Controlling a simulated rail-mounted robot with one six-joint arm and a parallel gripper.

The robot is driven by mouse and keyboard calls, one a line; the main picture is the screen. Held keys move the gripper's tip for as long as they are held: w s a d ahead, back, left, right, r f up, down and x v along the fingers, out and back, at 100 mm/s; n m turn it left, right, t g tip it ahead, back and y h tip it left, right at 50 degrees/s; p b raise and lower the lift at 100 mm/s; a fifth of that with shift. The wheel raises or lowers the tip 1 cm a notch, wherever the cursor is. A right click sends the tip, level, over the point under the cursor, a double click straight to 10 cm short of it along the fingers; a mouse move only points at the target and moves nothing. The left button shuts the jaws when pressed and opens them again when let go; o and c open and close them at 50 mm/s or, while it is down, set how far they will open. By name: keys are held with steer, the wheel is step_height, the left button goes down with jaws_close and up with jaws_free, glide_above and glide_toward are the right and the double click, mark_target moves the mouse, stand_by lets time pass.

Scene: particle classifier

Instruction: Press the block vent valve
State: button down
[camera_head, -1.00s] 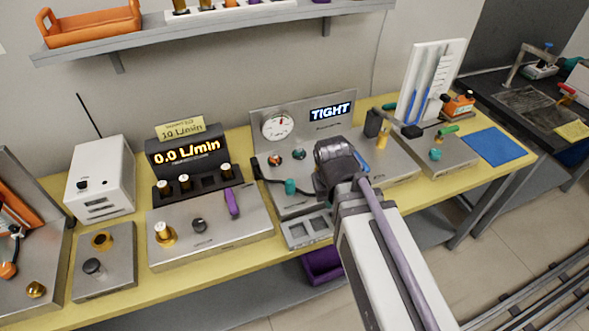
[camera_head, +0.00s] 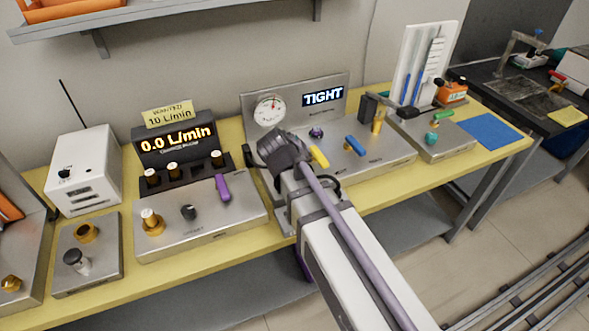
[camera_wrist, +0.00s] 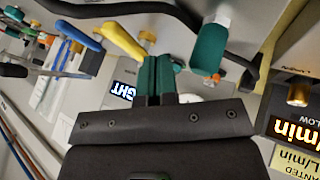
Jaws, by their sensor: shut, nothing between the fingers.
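The middle steel panel (camera_head: 388,168) carries a round gauge (camera_head: 270,108) and a display reading TIGHT (camera_head: 323,96). A yellow lever (camera_head: 319,157) and a blue lever (camera_head: 355,146) stand on it; both also show in the wrist view, yellow (camera_wrist: 124,41) and blue (camera_wrist: 78,32). No readable label marks the block vent valve. My gripper's dark green fingers (camera_wrist: 159,75) are shut and empty in the wrist view. A teal cylindrical part (camera_wrist: 210,48) by a black tube appears just right of them; contact cannot be told. In the head view my arm hides the fingertips and the panel's left part.
Left is a flow panel (camera_head: 240,218) with a purple lever (camera_head: 222,187) and a display reading 0.0 L/min (camera_head: 178,138). A small panel with a teal knob (camera_head: 431,138) stands right. A black upright post (camera_head: 368,108) rises behind. A shelf (camera_head: 150,27) hangs above.

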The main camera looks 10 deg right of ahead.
mark_target(319, 158)
steer(key=b+x, duration=0.2)
steer(key=x, duration=0.3)
steer(key=shift+s+a+f+b, duration=0.1)
steer(key=shift+s+a+b, duration=0.1)
steer(key=shift+b, duration=0.15)
steer(key=d, duration=0.1)
steer(key=d+r+p, duration=0.1)
steer(key=shift+w+d, duration=0.25)
steer(key=shift+d, duration=0.1)
steer(key=shift+w+d, duration=0.15)
steer(key=shift+d, duration=0.45)
